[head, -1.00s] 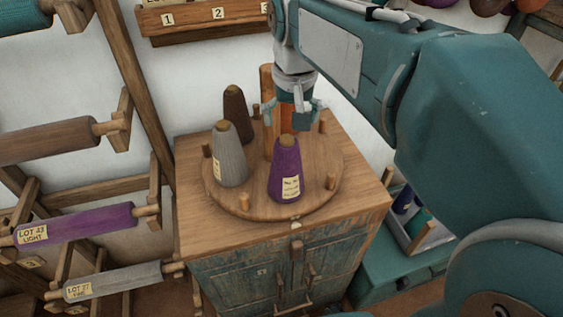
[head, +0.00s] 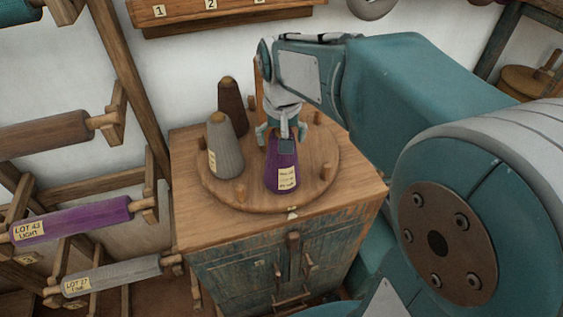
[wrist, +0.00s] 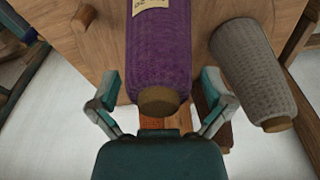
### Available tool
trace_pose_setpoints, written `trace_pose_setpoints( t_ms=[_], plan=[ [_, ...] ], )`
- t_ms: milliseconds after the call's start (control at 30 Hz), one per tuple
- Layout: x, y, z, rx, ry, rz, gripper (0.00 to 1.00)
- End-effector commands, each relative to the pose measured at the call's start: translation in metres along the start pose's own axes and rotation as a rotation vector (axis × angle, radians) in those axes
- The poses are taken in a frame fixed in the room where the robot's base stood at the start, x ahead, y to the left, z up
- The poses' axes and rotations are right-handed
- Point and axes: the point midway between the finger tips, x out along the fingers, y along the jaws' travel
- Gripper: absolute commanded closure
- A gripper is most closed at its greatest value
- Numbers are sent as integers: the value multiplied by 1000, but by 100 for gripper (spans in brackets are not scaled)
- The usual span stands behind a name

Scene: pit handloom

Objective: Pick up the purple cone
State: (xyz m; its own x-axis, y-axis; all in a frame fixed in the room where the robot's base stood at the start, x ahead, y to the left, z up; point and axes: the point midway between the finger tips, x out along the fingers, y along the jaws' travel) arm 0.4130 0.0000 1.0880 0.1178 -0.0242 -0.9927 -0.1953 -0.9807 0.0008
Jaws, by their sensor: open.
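The purple cone (head: 281,172) stands upright on a round wooden board on the cabinet, with a pale label on its front. In the wrist view the purple cone (wrist: 160,50) lies between the two fingers, its brown tip toward the palm. My gripper (head: 281,134) is open at the cone's top, with the fingers on either side of the tip. In the wrist view my gripper (wrist: 160,95) shows a gap between each finger and the yarn. The cone's top is partly hidden by the gripper in the head view.
A grey cone (head: 224,150) stands close to the left, and a dark brown cone (head: 231,106) stands behind it. Short pegs (head: 240,191) rise from the round board (head: 215,187). Yarn rollers (head: 75,217) hang on a rack at the left. The cabinet top's (head: 350,200) right corner is clear.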

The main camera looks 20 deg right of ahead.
Motion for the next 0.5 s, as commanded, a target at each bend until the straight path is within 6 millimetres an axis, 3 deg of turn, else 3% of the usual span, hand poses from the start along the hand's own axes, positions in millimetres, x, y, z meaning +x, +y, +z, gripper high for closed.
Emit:
trace_pose_setpoints(
  t_ms=[100, 333, 367, 500],
  plan=[
    [11, 0, 0, 0, -2, 1, 0],
    [13, 0, 0, 0, 0, 0, 0],
    [13, 0, 0, 0, 0, 0, 9],
    [13, 0, 0, 0, 0, 0, 71]
  ],
)
